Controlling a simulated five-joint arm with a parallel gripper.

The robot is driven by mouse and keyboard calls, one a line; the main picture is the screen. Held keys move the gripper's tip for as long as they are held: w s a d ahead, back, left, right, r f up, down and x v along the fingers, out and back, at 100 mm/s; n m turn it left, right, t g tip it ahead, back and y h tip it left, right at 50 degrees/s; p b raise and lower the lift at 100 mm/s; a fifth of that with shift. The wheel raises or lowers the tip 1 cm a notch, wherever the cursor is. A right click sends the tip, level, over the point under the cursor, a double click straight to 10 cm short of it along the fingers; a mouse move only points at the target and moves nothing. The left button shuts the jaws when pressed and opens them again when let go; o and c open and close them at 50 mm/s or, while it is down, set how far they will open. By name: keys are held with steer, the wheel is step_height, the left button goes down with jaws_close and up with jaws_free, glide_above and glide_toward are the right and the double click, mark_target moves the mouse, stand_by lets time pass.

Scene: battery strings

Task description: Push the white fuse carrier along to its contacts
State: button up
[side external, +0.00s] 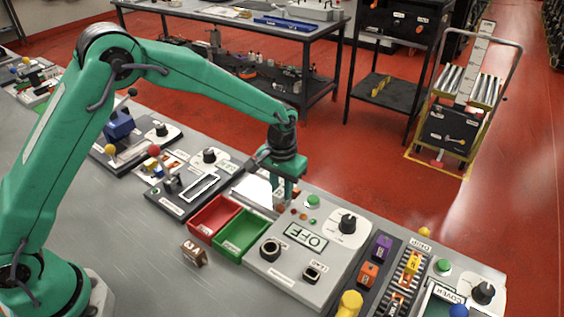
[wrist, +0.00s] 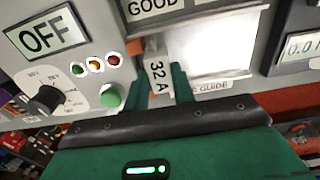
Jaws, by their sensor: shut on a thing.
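The white fuse carrier (wrist: 157,72), marked "32 A", stands between the two green fingers of my gripper (wrist: 164,88) in the wrist view. My gripper is shut on it. The carrier is at the left edge of a bright white plate (wrist: 222,48), with a label partly reading "GUIDE" beside it. Small orange parts show close to the carrier, one at its upper left (wrist: 134,48). In the side view my gripper (side external: 280,190) points down beside the grey panel with the OFF display, and the carrier is mostly hidden there. I cannot tell whether it touches the contacts.
The grey panel's OFF display (side external: 305,236), green button (side external: 313,201) and dark knob (side external: 348,223) are close to my gripper. A red bin (side external: 203,222) and green bin (side external: 240,238) sit in front. A small brown block (side external: 194,253) lies on the bare bench.

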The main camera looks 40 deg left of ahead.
steer(key=shift+d, duration=0.55)
steer(key=o, duration=1.1)
steer(key=shift+c, duration=0.2)
steer(key=shift+r, duration=3.95)
